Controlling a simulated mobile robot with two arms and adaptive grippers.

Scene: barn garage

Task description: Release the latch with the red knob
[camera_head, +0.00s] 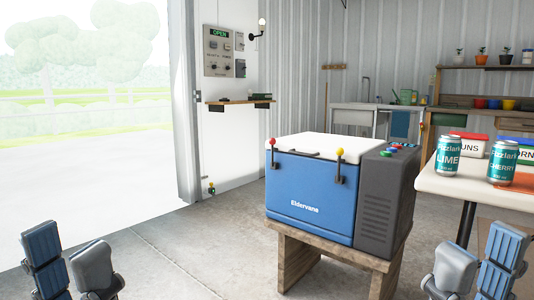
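A blue cooler (309,203) with a white lid (318,146) and a grey side unit stands on a wooden stand. The latch with the red knob (272,141) is at the left end of its front, its dark lever hanging over the lid seam. A second latch with a yellow knob (340,152) is to its right. The lid looks closed. My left gripper (68,250) is at the lower left, open and empty, well apart from the cooler. My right gripper (477,250) is at the lower right, open and empty, below the white table.
A white table (455,188) with Lime (449,155) and Cherry (502,161) cans stands to the right of the cooler. The wooden stand (330,252) supports the cooler. The floor (190,250) left of the cooler is mostly clear, beside an open doorway.

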